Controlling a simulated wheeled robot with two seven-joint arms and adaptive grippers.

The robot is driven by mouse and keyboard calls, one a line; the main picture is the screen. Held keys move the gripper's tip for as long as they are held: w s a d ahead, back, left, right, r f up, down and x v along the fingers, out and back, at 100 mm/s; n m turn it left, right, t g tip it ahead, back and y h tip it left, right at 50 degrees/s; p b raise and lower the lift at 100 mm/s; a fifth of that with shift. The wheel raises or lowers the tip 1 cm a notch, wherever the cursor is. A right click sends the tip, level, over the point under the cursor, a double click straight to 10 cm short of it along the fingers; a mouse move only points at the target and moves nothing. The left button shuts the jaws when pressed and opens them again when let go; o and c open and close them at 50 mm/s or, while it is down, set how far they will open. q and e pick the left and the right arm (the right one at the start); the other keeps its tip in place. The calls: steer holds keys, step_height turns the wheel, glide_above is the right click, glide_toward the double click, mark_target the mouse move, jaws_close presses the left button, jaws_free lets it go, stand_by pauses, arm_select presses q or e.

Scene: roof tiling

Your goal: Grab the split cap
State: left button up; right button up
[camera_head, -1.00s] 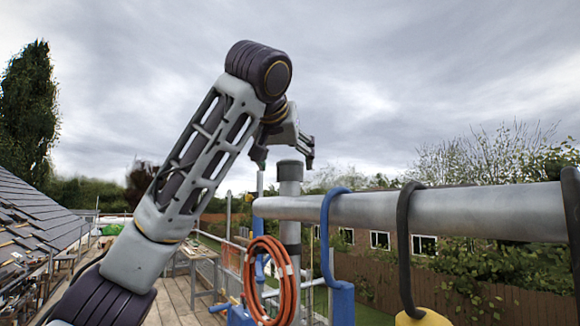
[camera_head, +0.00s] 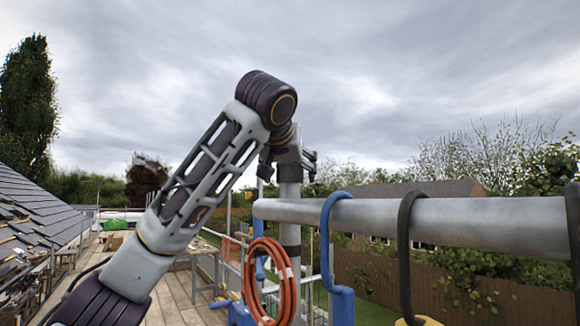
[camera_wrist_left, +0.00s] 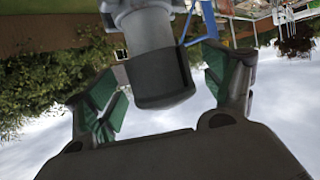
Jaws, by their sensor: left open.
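The split cap (camera_wrist_left: 163,75) is a dark grey sleeve on the end of a grey upright pole (camera_head: 290,205). In the left wrist view, the cap is in the middle, between the two green-padded fingers of my left gripper (camera_wrist_left: 168,95). The fingers are open, with a visible gap on each side of the cap. My right gripper is out of view.
A thick horizontal tube (camera_head: 470,220) runs right from near the pole, with blue and black hooks hung on it. An orange hose coil (camera_head: 288,285) hangs below. A tiled roof (camera_head: 35,215) and wooden walkway (camera_head: 180,300) lie left.

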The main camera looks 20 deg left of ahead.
arm_select(q)
steer(key=shift+x, duration=0.75)
steer(key=c, duration=1.1)
